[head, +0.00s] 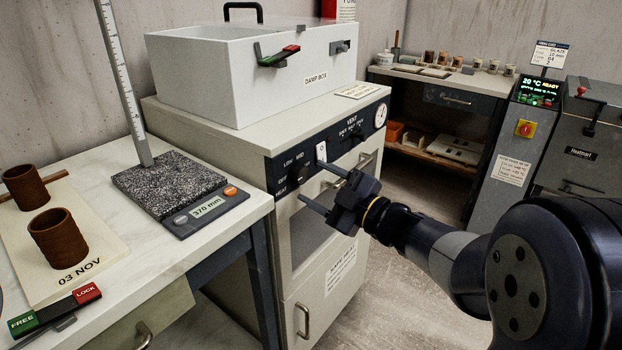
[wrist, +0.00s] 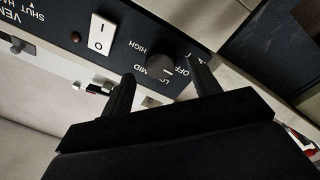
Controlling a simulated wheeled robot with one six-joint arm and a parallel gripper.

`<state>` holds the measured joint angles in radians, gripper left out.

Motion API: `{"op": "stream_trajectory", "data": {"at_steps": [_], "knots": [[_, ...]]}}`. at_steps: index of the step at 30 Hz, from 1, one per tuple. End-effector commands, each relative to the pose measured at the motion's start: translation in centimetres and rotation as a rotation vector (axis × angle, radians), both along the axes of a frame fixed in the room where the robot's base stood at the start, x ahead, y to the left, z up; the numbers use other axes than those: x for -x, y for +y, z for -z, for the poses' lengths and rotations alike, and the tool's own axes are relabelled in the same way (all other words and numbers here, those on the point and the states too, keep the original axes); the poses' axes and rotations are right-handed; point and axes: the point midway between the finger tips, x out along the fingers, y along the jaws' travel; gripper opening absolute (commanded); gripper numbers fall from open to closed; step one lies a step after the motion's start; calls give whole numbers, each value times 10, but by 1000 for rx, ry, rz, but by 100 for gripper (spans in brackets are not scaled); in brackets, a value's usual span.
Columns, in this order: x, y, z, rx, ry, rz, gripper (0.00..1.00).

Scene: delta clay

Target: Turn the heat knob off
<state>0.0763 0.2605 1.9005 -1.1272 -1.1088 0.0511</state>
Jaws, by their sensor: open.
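My gripper (wrist: 160,70) is open, with one finger on each side of the knob in that view. Whether the fingers touch it cannot be told. In the head view my gripper (head: 312,181) is in front of the panel's left part, by the HEAT lettering, and the knob is hard to make out there.
A white rocker switch (wrist: 101,34) is beside the knob on the panel. The white damp box (head: 225,85) stands on the cabinet (head: 180,112) above the panel. A bar handle (head: 365,161) sticks out below the panel. A worktable (head: 140,250) with clay cups is at left. Floor is open at right.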

Motion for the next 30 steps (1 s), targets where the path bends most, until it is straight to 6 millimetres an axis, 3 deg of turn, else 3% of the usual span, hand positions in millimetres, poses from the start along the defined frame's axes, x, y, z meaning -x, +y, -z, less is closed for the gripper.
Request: {"op": "stream_trajectory", "data": {"at_steps": [6,12,30], "knots": [[27,-34,2,0,1,5,58],[45,-54,4,1,1,4,58],[52,-61,6,1,1,-1,58]]}}
